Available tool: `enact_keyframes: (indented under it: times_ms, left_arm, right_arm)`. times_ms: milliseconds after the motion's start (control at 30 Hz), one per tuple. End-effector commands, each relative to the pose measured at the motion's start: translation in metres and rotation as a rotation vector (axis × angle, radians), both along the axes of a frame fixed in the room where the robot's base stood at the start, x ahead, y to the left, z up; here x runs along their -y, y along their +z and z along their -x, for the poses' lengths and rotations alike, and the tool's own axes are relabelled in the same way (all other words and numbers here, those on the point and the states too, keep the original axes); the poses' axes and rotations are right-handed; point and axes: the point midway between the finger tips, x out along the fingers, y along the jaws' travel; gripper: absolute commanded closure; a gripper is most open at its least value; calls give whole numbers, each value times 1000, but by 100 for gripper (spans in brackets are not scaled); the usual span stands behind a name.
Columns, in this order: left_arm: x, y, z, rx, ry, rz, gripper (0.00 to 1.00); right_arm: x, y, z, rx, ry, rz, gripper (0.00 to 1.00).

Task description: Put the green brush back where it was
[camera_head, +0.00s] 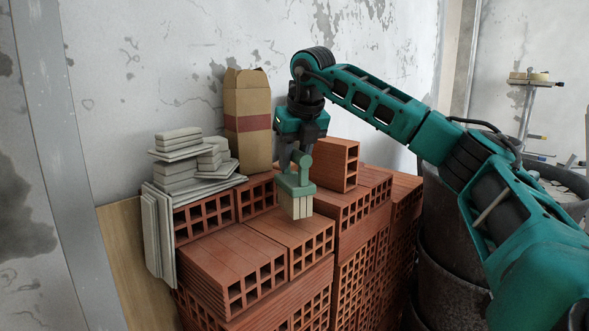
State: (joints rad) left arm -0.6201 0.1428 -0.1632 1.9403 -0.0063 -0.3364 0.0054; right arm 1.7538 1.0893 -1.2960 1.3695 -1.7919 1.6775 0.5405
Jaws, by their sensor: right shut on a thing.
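The green brush (297,185) has pale bristles pointing down and shows in the middle of the head view. My right gripper (300,150) comes in from the right on its teal arm. It points down and is shut on the upper part of the brush. The bristle ends are at or just above the top of the hollow red bricks (290,229); I cannot tell whether they touch. The gripper's fingertips are partly hidden by the brush handle. My left gripper is not in view.
A cardboard box (247,120) stands behind the brush against the wall. Grey tiles (182,151) are piled at the left. A single brick (336,164) stands just right of the brush. Dark buckets (447,240) stand at the right, and rollers on a rack (530,100) behind them.

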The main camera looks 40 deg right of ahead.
Motion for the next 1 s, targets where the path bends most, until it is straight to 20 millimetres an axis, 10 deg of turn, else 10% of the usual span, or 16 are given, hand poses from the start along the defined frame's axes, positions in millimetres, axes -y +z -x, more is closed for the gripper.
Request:
enact_keyframes:
  times_ms: [500,533,767,1000]
  left_arm:
    - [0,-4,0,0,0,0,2]
    - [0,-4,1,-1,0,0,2]
    - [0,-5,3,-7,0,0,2]
    - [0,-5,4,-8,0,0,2]
  right_arm:
    - [0,-28,0,-1,0,0,100]
    - [0,-28,0,-1,0,1,64]
    - [0,-27,0,-1,0,1,42]
    - [0,-27,0,-1,0,1,40]
